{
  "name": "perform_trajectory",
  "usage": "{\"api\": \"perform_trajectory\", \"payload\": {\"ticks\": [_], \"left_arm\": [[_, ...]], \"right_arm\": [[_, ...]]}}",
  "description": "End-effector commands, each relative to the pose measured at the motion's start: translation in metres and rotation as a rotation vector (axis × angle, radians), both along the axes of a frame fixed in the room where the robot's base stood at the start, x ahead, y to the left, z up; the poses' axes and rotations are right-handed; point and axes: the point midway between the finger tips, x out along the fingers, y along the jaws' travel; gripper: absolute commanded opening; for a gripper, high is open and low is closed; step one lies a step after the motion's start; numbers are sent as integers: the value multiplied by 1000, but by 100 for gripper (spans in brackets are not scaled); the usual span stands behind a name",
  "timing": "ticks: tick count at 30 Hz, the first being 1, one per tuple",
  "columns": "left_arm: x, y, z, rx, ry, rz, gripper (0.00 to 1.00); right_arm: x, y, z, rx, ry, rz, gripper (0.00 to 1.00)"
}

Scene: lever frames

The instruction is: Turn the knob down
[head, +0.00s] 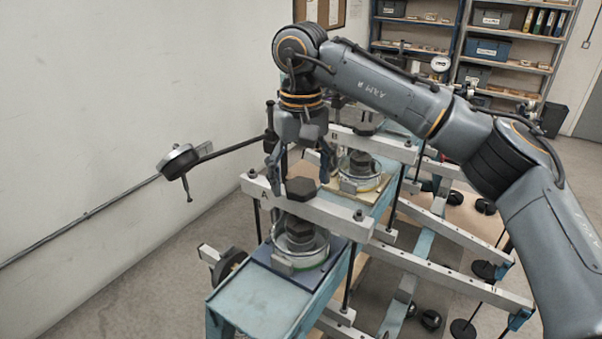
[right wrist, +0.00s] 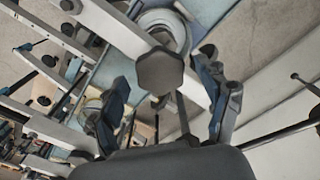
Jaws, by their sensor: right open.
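A dark lobed knob (head: 301,188) sits on top of the white crossbeam marked A (head: 262,193). In the right wrist view the knob (right wrist: 160,73) shows in front of the beam, between the two fingers. My right gripper (head: 301,178) points down above the beam. Its fingers are spread to either side of the knob, and I see no clear contact. In the right wrist view the right gripper (right wrist: 164,76) is open and empty. My left gripper is not in view.
A round ringed cell (head: 297,258) stands under beam A on a blue bench (head: 255,300). A similar frame with crossbeam B (head: 375,143) stands behind. Long lever bars (head: 450,275) extend right.

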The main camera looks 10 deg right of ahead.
Motion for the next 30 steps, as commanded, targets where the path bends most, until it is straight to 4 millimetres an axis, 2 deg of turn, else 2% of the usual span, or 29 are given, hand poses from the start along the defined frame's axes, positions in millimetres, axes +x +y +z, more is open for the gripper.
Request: {"api": "perform_trajectory", "payload": {"ticks": [8, 11, 15, 17, 30], "left_arm": [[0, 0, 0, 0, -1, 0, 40], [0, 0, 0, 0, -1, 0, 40], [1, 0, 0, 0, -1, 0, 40], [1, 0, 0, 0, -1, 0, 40], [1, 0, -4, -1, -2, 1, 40]], "right_arm": [[0, 0, -3, 0, 0, 0, 76], [0, 0, -3, 0, 0, 0, 60], [0, 0, -2, 0, 0, 0, 32], [0, 0, -3, 0, 0, 0, 22], [0, 0, -4, -1, 2, -90, 22]]}}
